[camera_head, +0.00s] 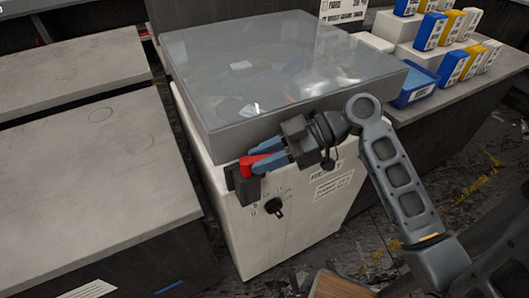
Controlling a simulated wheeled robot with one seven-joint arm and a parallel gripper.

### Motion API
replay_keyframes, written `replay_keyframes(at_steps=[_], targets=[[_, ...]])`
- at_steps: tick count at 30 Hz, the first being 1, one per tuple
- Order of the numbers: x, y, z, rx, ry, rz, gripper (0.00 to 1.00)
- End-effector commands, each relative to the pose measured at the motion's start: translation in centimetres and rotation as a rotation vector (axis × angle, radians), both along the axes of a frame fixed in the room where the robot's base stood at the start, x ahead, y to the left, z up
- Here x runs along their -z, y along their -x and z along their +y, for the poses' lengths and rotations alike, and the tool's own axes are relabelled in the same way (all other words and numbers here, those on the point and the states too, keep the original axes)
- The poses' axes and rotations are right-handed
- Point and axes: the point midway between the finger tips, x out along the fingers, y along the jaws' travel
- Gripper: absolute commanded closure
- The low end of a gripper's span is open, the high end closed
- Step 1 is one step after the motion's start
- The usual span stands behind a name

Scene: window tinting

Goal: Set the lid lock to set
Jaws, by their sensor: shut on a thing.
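A white cabinet (235,228) with a grey, see-through lid (190,75) stands in the middle of the head view. The lid looks closed. A red lock handle (248,165) sits on a dark bracket (244,190) at the cabinet's upper front, just below the lid. My gripper (262,162) reaches in from the right with its blue fingers around the red handle, shut on it. The fingers hide part of the handle. The lock's marks cannot be read.
A black knob (273,206) with small marks is on the cabinet front below the lock. Grey worktops (95,190) stand close on the left. A shelf with small blue, yellow and white boxes (430,32) and a blue tray (414,86) is at the upper right.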

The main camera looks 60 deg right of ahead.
Motion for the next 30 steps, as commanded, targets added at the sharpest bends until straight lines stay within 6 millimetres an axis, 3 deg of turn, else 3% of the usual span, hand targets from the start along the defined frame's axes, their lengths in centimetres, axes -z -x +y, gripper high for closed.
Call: replay_keyframes(at_steps=[9,10,16,25,30], targets=[[0.1,0.0,0.0,-0.005,-0.001,-0.001,1.00],[0.1,0.0,0.0,-0.005,-0.001,-0.001,0.70],[0.0,0.0,0.0,-0.005,-0.001,-0.001,0.51],[-0.2,0.0,0.0,-0.006,-0.001,-0.002,0.51],[-2.2,-0.1,0.0,-0.005,0.002,-0.005,0.51]])
